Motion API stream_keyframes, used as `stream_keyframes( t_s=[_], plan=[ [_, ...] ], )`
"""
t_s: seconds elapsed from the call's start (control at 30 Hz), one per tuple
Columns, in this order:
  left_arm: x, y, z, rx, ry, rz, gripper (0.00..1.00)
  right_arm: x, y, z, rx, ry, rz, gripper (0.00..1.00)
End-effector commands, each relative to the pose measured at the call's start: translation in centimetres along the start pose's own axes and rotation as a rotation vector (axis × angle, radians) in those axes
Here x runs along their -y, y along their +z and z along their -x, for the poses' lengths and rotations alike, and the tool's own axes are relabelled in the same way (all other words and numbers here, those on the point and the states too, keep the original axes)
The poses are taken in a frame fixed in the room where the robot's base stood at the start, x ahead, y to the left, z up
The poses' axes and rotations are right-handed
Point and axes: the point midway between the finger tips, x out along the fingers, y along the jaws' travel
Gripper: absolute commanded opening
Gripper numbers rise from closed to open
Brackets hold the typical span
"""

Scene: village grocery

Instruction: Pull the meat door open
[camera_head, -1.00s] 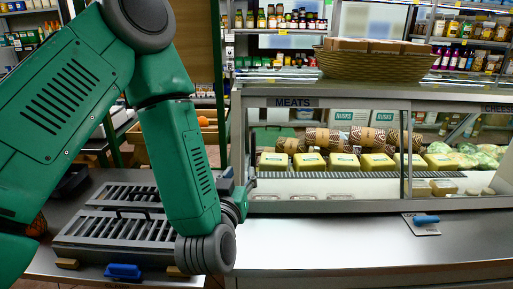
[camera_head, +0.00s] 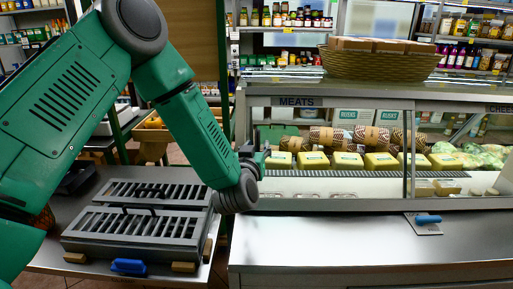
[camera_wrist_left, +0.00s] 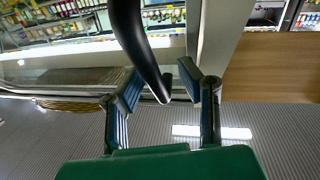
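The meat door (camera_head: 335,185) is the glass front under the MEATS sign (camera_head: 297,102), at the left of the counter case. Its panel edges are hard to tell in the head view. My left gripper (camera_head: 257,160) is at the left end of this glass, small and partly hidden by my own wrist. In the left wrist view, a curved black handle (camera_wrist_left: 133,35) comes down from the top, its lower end between the two spread fingers of my left gripper (camera_wrist_left: 160,88). The fingers stand apart and do not look closed on it. My right gripper is out of view.
A wicker basket (camera_head: 380,64) stands on top of the case.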

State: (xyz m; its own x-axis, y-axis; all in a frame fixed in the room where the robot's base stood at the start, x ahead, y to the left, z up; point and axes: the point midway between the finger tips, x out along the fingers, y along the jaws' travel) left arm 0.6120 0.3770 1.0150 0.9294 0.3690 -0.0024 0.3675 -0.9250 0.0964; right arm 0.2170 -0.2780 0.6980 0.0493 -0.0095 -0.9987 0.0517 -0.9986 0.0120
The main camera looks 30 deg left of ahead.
Motion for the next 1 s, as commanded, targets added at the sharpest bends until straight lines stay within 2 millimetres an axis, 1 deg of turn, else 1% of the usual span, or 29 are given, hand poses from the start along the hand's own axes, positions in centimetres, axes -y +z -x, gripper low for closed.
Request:
stream_keyframes(
  t_s=[0.1,0.13,0.17,0.2,0.23,0.47,0.57,0.67,0.77,0.87,1.0],
  plan=[
    [0.0,0.0,0.0,0.000,0.001,0.000,0.33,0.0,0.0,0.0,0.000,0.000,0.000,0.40],
    [0.0,0.0,0.0,0.000,0.001,0.000,0.29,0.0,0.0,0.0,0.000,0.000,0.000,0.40],
    [0.1,0.0,0.0,0.000,0.001,0.001,0.18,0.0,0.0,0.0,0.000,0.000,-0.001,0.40],
    [0.1,0.0,0.0,0.000,0.000,0.001,0.04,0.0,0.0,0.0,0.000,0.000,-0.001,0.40],
    [0.2,0.1,-0.1,0.000,0.000,0.002,0.00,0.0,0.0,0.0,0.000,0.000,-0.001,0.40],
    [0.2,0.1,-0.1,0.001,0.000,0.002,0.00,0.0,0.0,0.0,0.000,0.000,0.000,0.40],
    [-0.3,0.2,-0.2,0.001,0.000,0.002,0.00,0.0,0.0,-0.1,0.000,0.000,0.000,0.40],
    [-1.5,0.3,-0.4,0.001,0.002,0.002,0.00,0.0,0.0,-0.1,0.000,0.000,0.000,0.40],
    [-3.6,0.5,-0.8,0.000,0.004,0.001,0.00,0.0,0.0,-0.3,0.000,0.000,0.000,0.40],
    [-6.3,0.8,-1.3,0.000,0.005,0.001,0.00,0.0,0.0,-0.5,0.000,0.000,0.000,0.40],
    [-10.6,1.2,-1.9,-0.001,0.006,0.001,0.00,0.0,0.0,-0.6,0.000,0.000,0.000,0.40]
  ],
)
